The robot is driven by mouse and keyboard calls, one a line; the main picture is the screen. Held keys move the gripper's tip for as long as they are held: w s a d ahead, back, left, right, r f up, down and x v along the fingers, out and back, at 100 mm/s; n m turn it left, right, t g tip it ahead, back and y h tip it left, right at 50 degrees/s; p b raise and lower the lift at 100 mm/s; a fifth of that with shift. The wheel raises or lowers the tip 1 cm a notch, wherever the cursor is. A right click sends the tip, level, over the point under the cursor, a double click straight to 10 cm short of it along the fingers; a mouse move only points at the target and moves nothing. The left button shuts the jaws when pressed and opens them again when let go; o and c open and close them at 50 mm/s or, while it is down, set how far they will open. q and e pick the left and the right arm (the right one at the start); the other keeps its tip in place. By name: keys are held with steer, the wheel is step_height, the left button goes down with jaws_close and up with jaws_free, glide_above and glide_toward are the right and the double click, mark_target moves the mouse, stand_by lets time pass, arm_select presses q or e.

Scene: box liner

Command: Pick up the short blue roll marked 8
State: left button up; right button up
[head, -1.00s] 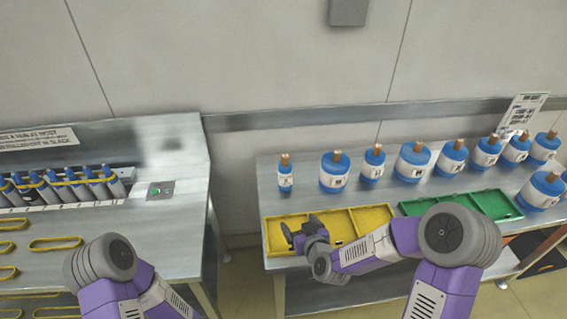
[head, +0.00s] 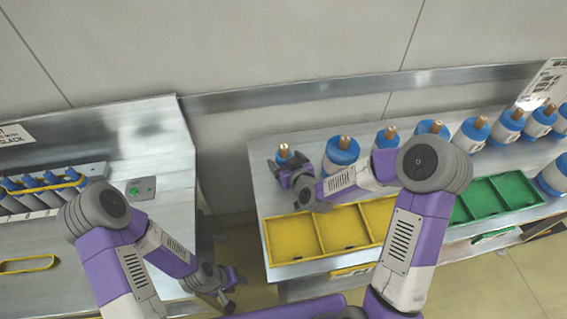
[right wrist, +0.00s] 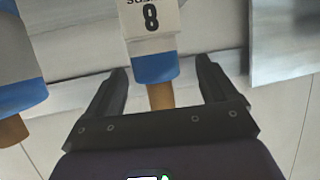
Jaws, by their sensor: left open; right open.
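The short blue roll marked 8 (head: 283,159) stands at the left end of the row on the right-hand table, mostly hidden behind my right gripper (head: 289,172). In the right wrist view the roll (right wrist: 153,30) shows its white label with a black 8, a blue band and a brown core. My right gripper (right wrist: 160,70) is open there, its fingers on either side of the blue band and core, with gaps on both sides. My left gripper (head: 228,288) is open and empty, low between the two tables.
A larger blue roll (head: 342,150) stands just right of the roll marked 8, with several more along the table. A yellow tray (head: 318,236) and a green tray (head: 497,200) lie in front.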

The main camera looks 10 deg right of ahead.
steer(key=x, duration=0.4)
steer(key=shift+w+d+f, duration=0.2)
steer(key=shift+w+f, duration=0.05)
steer(key=shift+w, duration=0.05)
steer(key=c, duration=1.2)
steer(key=shift+r, duration=0.1)
